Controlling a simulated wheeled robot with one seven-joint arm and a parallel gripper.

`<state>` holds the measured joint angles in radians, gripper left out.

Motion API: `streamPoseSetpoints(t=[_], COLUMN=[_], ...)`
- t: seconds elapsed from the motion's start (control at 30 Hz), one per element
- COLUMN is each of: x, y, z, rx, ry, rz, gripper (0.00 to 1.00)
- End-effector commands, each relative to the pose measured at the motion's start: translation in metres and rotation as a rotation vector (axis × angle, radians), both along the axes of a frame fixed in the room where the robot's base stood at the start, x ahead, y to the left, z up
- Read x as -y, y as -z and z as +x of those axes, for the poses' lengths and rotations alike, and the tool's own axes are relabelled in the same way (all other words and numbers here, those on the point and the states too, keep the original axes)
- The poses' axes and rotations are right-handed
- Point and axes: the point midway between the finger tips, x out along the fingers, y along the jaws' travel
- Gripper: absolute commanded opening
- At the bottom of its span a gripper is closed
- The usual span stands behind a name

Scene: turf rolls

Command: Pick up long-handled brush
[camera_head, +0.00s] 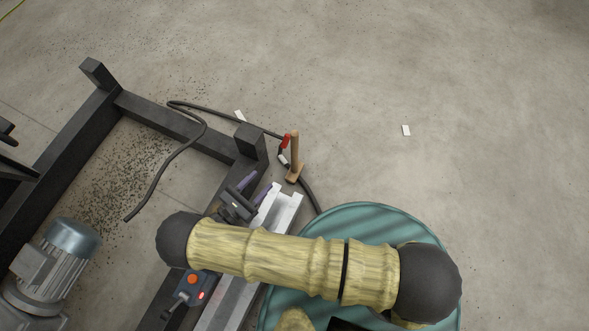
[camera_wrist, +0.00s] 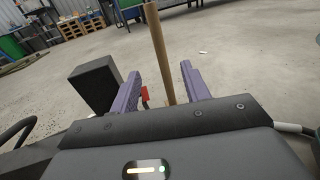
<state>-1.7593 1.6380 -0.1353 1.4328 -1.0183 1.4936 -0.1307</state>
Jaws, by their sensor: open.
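The long-handled brush (camera_head: 295,150) has a pale wooden handle. In the head view it stands roughly upright beside the corner of a dark metal frame, its wider wooden end low down. In the wrist view the handle (camera_wrist: 159,50) rises beyond my gripper (camera_wrist: 160,82), in line with the gap between its two purple fingers. My gripper (camera_head: 260,186) is open and empty. In the head view it lies to the lower left of the brush, with a visible space between them. The handle's lower part is hidden behind the gripper body in the wrist view.
The dark frame (camera_head: 170,117) and its corner post (camera_head: 250,141) stand close left of the brush. A small red part (camera_head: 286,140) and a black cable (camera_head: 206,110) are beside the handle. A silver rail (camera_head: 285,205) runs below. Floor to the right is open.

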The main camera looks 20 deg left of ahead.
Motion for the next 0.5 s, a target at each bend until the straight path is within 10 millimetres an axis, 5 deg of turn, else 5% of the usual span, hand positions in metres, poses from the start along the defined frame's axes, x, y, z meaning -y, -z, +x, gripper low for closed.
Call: streamPoseSetpoints(t=[0.17,0.5], x=[0.003,0.022], y=[0.001,0.003], z=[0.009,0.062], rx=[0.000,0.000], ry=[0.002,0.005], rz=[0.001,0.000], gripper=[0.47,0.47])
